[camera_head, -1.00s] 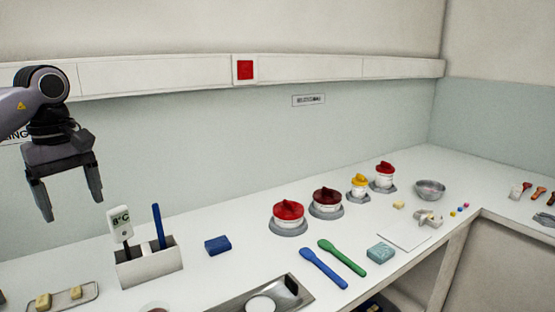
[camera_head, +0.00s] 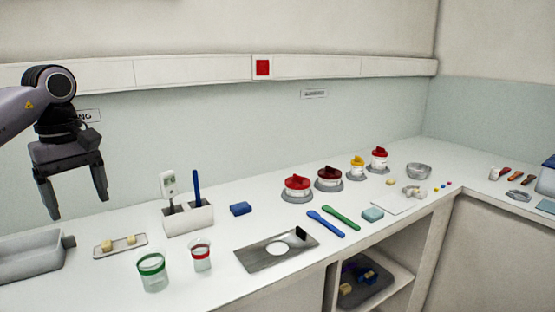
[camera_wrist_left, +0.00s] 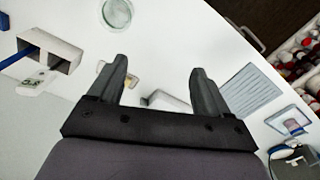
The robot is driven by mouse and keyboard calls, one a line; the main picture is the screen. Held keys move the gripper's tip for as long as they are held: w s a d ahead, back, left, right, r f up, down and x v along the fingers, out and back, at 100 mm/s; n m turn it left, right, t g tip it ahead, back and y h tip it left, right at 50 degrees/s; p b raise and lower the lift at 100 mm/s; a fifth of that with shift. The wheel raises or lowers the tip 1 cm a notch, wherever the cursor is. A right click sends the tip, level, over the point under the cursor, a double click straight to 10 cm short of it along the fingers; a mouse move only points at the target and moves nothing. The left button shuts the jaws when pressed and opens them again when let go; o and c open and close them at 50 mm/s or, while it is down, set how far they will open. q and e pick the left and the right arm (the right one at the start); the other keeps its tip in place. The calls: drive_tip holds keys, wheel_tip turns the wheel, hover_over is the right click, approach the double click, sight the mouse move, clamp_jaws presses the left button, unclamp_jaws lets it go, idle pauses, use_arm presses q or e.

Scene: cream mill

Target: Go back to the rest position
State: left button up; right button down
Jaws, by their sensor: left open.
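My left gripper (camera_head: 78,196) hangs in the air at the left of the head view, above the back of the white counter (camera_head: 215,262). Its two fingers point down, apart and empty. In the left wrist view the gripper (camera_wrist_left: 160,85) also shows open fingers, with nothing between them but counter and small items below. My right gripper is not in either view.
A grey tray (camera_head: 30,255), a small plate with yellow pieces (camera_head: 120,246), a green-banded cup (camera_head: 153,272), a red-banded cup (camera_head: 201,255) and a white holder (camera_head: 188,219) stand at the left. Red-lidded jars (camera_head: 297,188) stand further right. The air around the gripper looks free.

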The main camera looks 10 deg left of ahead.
use_arm(q)
drive_tip(key=w+d+f+h, duration=0.2)
drive_tip(key=d+f+h, duration=0.2)
drive_tip(key=d+f, duration=0.7)
drive_tip(key=s+d+f+n+t+h, duration=0.25)
drive_tip(key=d+n+h, duration=0.55)
drive_tip(key=d, duration=0.5)
drive_tip(key=s+d+f+n+t+h, duration=0.1)
drive_tip(key=s+d+f+n+h, duration=0.15)
drive_tip(key=d+n+h, duration=0.8)
drive_tip(key=s+a+f+n+t+y, duration=0.25)
drive_tip(key=f+n+t+y, duration=0.45)
drive_tip(key=n, duration=0.7)
drive_tip(key=s+a+f+n+t+y, duration=0.1)
drive_tip(key=a+f+n+t+y, duration=0.45)
drive_tip(key=n, duration=0.85)
drive_tip(key=s+a+f+n+g+y, duration=0.2)
drive_tip(key=s+f+n+y, duration=0.2)
drive_tip(key=s+f+n, duration=0.1)
drive_tip(key=s+a+f+n+g+y, duration=0.3)
drive_tip(key=s+f+n, duration=0.2)
drive_tip(key=s+f, duration=0.3)
drive_tip(key=shift+s+f+n+y, duration=0.15)
drive_tip(key=shift+f+n+y, duration=0.25)
drive_tip(key=shift+f, duration=0.1)
